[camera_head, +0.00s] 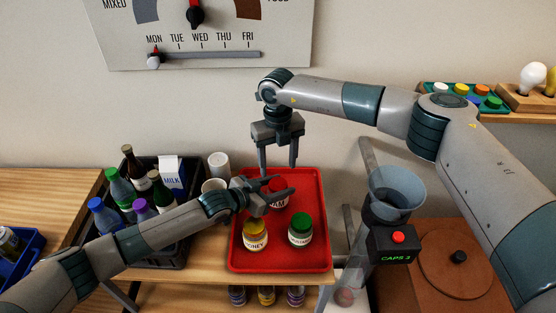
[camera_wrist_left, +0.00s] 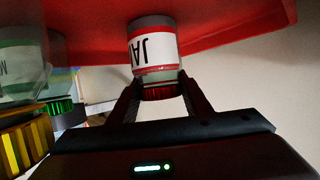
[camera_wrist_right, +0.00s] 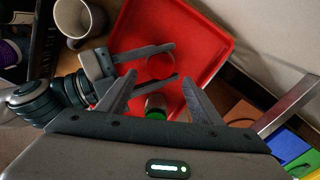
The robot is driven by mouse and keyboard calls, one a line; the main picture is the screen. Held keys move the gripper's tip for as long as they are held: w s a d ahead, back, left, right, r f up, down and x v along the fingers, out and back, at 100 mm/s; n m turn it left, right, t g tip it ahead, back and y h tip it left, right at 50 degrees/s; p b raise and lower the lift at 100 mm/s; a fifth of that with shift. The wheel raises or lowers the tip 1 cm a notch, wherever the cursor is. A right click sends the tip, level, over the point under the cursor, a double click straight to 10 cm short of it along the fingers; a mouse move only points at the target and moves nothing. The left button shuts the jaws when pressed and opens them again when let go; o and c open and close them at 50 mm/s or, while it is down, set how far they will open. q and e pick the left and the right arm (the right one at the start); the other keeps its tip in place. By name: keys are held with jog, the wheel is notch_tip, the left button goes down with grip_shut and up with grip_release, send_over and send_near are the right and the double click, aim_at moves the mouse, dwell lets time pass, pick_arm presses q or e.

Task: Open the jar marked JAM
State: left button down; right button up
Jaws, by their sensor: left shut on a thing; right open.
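The JAM jar (camera_head: 279,200) stands upright at the back of the red tray (camera_head: 237,255). It has a red lid and also shows, upside down, in the left wrist view (camera_wrist_left: 153,50). My left gripper (camera_head: 284,187) comes in from the left, its fingers shut on the red lid (camera_wrist_left: 158,92) from both sides. The lid sits on the jar. My right gripper (camera_head: 279,166) points down above the jar, open and empty. The red lid also shows below it in the right wrist view (camera_wrist_right: 160,66), between my left fingers.
The yellow-lidded HONEY jar (camera_head: 255,236) and a green-lidded jar (camera_head: 300,231) stand in front on the tray. Left of the tray are white cups (camera_head: 218,163) and a dark crate (camera_head: 172,249) of bottles. A funnel device (camera_head: 397,195) marked CAPS stands to the right.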

aim_at(278, 184)
jog(key=shift+f, duration=3.45)
jog(key=c, duration=1.1)
jog(key=n, duration=0.6)
jog(key=shift+n, duration=0.4)
jog(key=shift+a, duration=0.1)
jog(key=o, duration=1.2)
jog(key=shift+c, duration=0.2)
